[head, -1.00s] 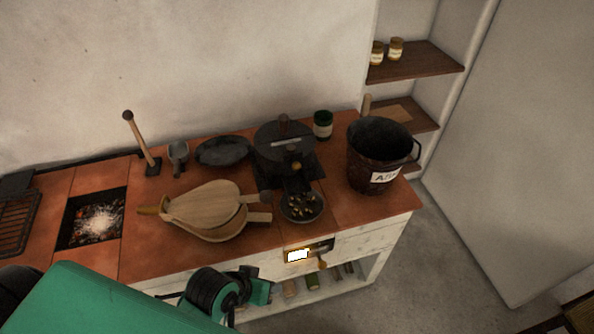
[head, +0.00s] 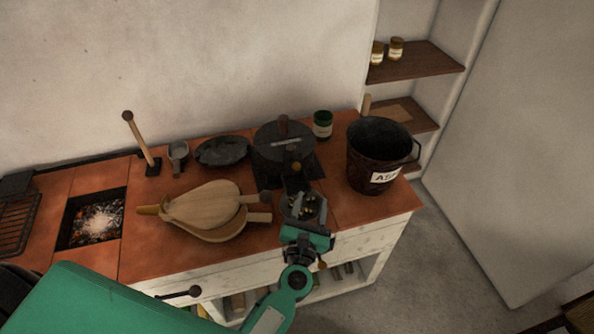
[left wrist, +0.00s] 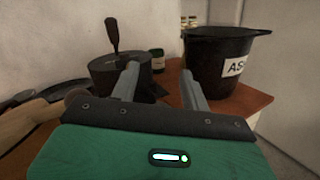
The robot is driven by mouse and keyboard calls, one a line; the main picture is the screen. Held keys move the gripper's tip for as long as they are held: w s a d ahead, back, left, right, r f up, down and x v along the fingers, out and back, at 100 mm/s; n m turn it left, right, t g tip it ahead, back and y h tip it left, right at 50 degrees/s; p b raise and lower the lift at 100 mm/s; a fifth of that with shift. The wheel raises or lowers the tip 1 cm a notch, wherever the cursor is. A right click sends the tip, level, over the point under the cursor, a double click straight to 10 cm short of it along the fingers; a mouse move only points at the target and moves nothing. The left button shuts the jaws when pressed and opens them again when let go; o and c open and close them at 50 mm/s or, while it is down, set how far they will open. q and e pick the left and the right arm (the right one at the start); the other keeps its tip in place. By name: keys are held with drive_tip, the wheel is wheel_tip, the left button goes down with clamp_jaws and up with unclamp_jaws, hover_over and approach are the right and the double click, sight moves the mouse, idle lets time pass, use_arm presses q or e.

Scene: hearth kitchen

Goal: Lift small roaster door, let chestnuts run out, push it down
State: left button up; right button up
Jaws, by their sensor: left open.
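The black round roaster (head: 283,143) stands on the tiled counter, a handle upright on its lid. A small light-brown knob (head: 296,167) shows low on its front; I cannot tell whether the small door there is up or down. In the left wrist view the roaster (left wrist: 103,79) is beyond the left finger of the gripper (left wrist: 159,76).
An ash bucket (head: 372,160) stands right of the roaster, with a green jar (head: 323,125) behind. Wooden bellows (head: 207,205) lie to the left. A grate of glowing embers (head: 95,221) is farther left. The counter's right front corner is clear.

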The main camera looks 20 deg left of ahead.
use_arm(q)
wheel_tip(320, 180, down, 3)
drive_tip(key=a+n+g+y, duration=0.2)
drive_tip(key=n+y, duration=0.3)
drive_tip(key=n, duration=0.3)
drive_tip(key=p, duration=0.2)
approach(297, 170)
drive_tip(key=w, duration=0.2)
drive_tip(key=shift+n+g, duration=0.3)
drive_tip(key=x, duration=0.2)
drive_tip(key=p+x, duration=0.1)
drive_tip(key=x, duration=0.3)
drive_tip(key=shift+w+a+r, duration=0.15)
drive_tip(key=shift+a+r, duration=0.1)
drive_tip(key=shift+a, duration=0.15)
drive_tip(key=shift+w+a, duration=0.25)
drive_tip(key=shift+w, duration=0.35)
use_arm(e)
drive_tip(key=shift+s+r, duration=0.15)
drive_tip(key=shift+r, duration=0.7)
drive_tip(key=shift+s+r, duration=0.15)
drive_tip(key=shift+r, duration=0.65)
use_arm(q)
drive_tip(key=shift+f, duration=0.1)
clamp_jaws()
use_arm(e)
drive_tip(key=shift+d, duration=0.1)
